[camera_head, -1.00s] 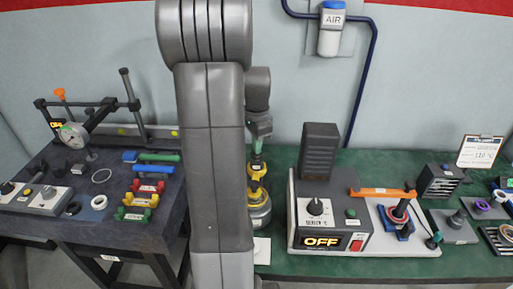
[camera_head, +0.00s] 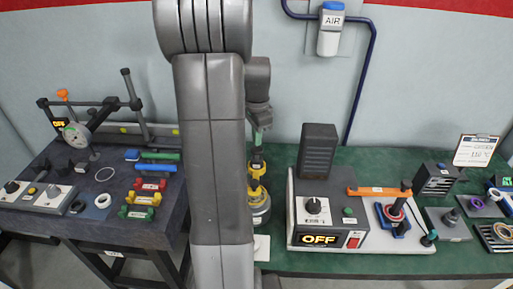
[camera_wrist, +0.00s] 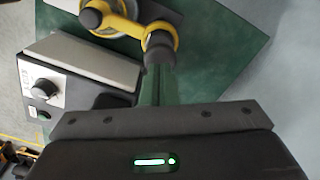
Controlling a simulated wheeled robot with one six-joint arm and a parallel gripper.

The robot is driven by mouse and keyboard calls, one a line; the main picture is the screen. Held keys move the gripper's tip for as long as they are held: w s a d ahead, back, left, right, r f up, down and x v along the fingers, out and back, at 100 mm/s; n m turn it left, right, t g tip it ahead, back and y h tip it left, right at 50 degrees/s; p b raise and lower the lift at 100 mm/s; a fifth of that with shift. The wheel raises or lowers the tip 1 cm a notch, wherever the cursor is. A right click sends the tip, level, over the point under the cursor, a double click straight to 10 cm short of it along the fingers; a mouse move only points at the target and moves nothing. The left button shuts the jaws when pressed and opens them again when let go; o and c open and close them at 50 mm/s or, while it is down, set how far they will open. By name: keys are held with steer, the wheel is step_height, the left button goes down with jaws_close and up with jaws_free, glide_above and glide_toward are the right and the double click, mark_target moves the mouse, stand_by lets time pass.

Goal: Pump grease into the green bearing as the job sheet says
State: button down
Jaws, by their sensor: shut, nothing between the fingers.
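My gripper (camera_head: 259,142) is shut and empty, its green fingers pointing down above a yellow-and-black device (camera_head: 256,167) on the green bench. In the wrist view, its fingertips (camera_wrist: 158,72) appear right by the dark knob (camera_wrist: 160,42) on that device's yellow arm; I cannot tell whether they touch. The yellow device stands on a round metallic base (camera_head: 259,208), partly hidden by my arm. A clipboard sheet (camera_head: 477,150) stands at the back right; its text is too small to read in full. I cannot make out a green bearing.
A control box with an OFF display (camera_head: 318,239) stands right of the device, with a red-and-blue fixture (camera_head: 393,217) beside it. Grey blocks and rings crowd the far right. The dark left table (camera_head: 90,227) holds a gauge stand (camera_head: 76,133) and coloured tools. My arm hides the middle.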

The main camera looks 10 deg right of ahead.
steer(key=shift+r, duration=0.1)
step_height(320, 180, up, 6)
steer(key=p, duration=0.4)
steer(key=shift+p, duration=0.4)
steer(key=shift+f, duration=0.25)
